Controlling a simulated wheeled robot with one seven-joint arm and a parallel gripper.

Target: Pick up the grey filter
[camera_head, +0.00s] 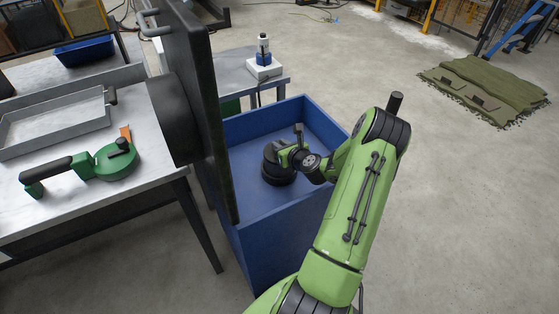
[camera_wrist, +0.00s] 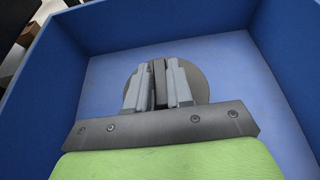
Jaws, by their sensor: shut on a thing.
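The grey filter (camera_head: 279,170) is a dark, round, squat piece in the blue bin (camera_head: 258,212). It also shows in the wrist view (camera_wrist: 197,80) as a dark grey disc, partly hidden behind the fingers. My gripper (camera_head: 290,154) reaches into the bin from the right, above the filter. In the wrist view my gripper (camera_wrist: 158,82) has its two grey fingers close together, shut on a thin upright part of the filter. I cannot tell whether the filter touches the bin floor.
A large dark upright panel (camera_head: 197,90) with a round drum (camera_head: 174,118) stands at the bin's left side. A metal table (camera_head: 75,190) bears a green tool (camera_head: 100,165) and a grey tray (camera_head: 55,122). Open floor (camera_head: 470,210) lies to the right.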

